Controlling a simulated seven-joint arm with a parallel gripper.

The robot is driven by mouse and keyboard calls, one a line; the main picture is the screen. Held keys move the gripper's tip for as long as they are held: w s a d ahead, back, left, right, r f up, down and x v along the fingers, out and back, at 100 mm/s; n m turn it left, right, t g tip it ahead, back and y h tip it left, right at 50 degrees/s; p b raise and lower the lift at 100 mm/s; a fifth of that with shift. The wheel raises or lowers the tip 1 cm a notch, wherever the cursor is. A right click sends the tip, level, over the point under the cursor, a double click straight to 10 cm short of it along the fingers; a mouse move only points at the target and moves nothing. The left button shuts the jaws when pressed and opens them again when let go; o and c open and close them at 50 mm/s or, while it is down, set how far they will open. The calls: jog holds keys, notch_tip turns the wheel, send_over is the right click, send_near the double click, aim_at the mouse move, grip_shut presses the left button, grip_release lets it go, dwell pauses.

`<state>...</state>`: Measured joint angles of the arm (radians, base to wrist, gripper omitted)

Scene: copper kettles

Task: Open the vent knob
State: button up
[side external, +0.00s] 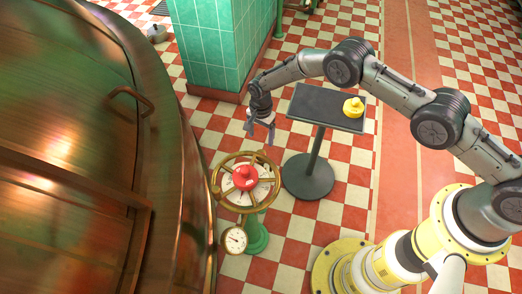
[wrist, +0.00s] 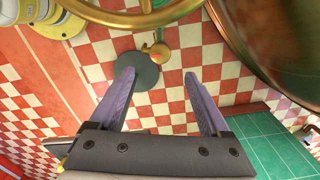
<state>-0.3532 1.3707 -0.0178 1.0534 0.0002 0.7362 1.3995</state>
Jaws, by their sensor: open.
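A red knob (side external: 245,177) sits at the hub of a brass handwheel (side external: 218,190) on a green stand (side external: 257,236). A yellow knob-like piece (side external: 353,107) lies on a small dark table. I cannot tell for certain which one is the vent knob. My gripper (side external: 260,129) points down above the far side of the wheel, apart from the red knob. In the wrist view my gripper (wrist: 159,75) has its two fingers spread with nothing between them. Part of the brass wheel rim (wrist: 130,18) crosses the top of that view; the red knob's top is not clear there.
The dark table (side external: 318,105) stands right of the wheel. A large copper kettle (side external: 165,150) fills the left. A green tiled pillar (side external: 212,45) stands behind. A round gauge (side external: 236,240) hangs at the wheel's front. Checkered floor is open around the table.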

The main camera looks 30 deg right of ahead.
aim_at(261, 151)
notch_tip(261, 151, down, 10)
jog(key=shift+r, duration=0.2)
dwell(0.3)
grip_shut()
